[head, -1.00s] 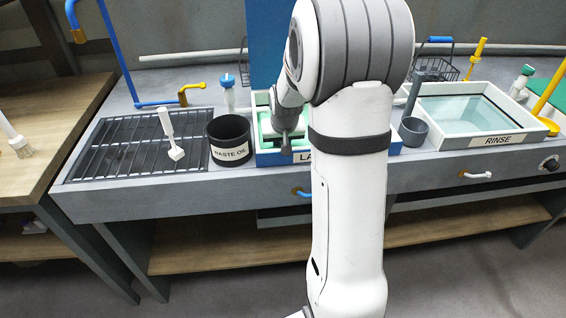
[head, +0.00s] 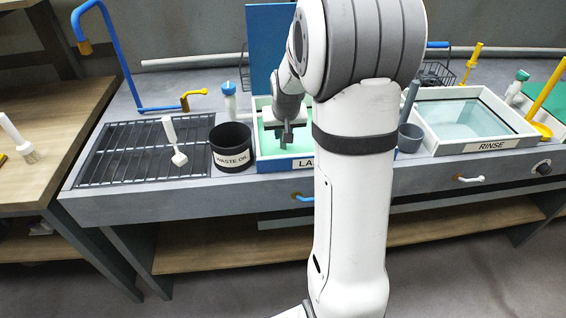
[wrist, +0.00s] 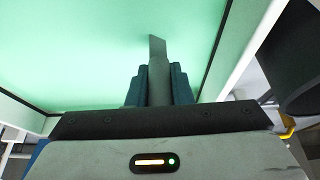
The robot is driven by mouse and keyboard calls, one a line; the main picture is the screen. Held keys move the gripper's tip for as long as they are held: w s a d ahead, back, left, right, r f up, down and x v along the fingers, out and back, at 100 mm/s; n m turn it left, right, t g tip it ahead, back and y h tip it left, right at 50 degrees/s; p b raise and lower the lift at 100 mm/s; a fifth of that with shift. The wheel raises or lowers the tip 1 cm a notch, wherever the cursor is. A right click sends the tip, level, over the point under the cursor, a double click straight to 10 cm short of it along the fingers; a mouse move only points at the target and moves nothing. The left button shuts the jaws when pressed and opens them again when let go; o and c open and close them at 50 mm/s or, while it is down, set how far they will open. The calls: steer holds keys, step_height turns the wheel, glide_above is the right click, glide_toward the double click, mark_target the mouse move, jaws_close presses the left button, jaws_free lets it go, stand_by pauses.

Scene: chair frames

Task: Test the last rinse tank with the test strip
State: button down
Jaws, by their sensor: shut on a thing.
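My gripper (head: 286,140) is over the green-filled tank (head: 262,163) whose label begins "LA"; the rest is hidden behind my arm. In the wrist view my gripper (wrist: 160,88) is shut on a thin, flat grey strip (wrist: 157,52). The strip points out over the pale green liquid; I cannot tell whether its tip touches it. The tank marked RINSE (head: 488,146) stands to the right with pale, clear liquid, apart from my gripper.
A black waste oil pot (head: 232,158) stands just left of the green tank. A brush lies on the drain rack (head: 120,152). A grey cup (head: 410,138) stands between the tanks. A blue upright panel (head: 262,50) rises behind.

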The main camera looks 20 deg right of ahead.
steer(key=shift+r+p, duration=4.45)
steer(key=shift+r, duration=2.7)
steer(key=shift+s+f, duration=0.1)
